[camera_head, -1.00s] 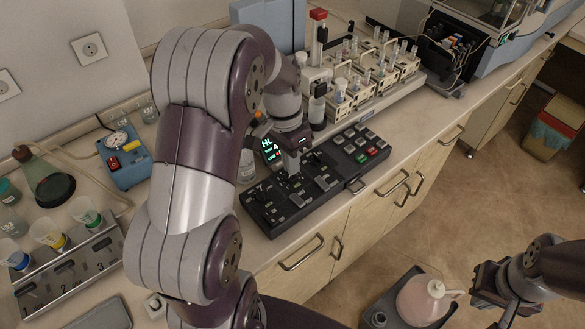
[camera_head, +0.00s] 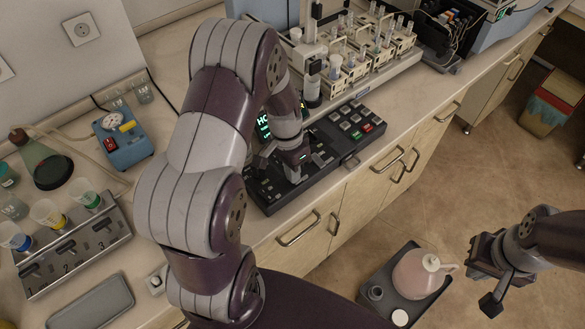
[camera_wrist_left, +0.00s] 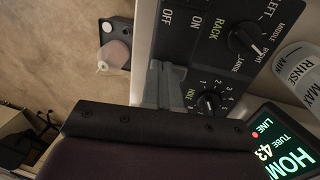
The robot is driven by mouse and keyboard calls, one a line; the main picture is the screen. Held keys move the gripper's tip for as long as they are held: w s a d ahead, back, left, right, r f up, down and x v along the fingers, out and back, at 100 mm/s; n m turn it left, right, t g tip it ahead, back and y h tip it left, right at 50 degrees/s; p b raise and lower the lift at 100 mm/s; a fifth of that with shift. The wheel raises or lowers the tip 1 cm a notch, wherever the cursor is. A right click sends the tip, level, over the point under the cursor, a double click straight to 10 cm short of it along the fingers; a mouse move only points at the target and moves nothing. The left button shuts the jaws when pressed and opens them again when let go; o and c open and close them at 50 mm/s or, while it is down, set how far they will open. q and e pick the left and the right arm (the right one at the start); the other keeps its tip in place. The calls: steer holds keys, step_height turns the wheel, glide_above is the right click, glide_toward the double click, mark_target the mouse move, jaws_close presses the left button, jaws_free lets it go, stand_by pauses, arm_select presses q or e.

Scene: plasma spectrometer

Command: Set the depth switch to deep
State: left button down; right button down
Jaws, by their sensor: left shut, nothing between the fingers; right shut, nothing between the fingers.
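The black control panel (camera_head: 268,203) lies on the bench in the head view. My left gripper (camera_head: 294,178) is shut and empty over its middle part, near the front edge. In the left wrist view its grey fingers (camera_wrist_left: 165,86) hide part of the panel (camera_wrist_left: 185,45). Beside them are the HOLE knob (camera_wrist_left: 209,102), a position knob marked left, middle and right (camera_wrist_left: 246,40), and RACK ON/OFF lettering. I cannot make out the depth switch or its setting; it may be hidden by my gripper. My right gripper (camera_head: 490,304) is shut and empty, off the bench at lower right.
A lit green display (camera_head: 263,127) stands behind the panel; a rack of tubes (camera_head: 375,55) is farther back. A jug (camera_head: 418,274) stands on a low tray.

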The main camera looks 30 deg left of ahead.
arm_select(q)
steer(key=shift+d+f, duration=0.1)
steer(key=shift+f, duration=0.25)
steer(key=shift+s+r, duration=0.1)
steer(key=shift+s, duration=0.05)
steer(key=shift+w+a+r, duration=0.1)
steer(key=shift+w+a, duration=0.1)
steer(key=shift+a, duration=0.05)
steer(key=shift+w+a, duration=0.25)
steer(key=shift+a, duration=0.3)
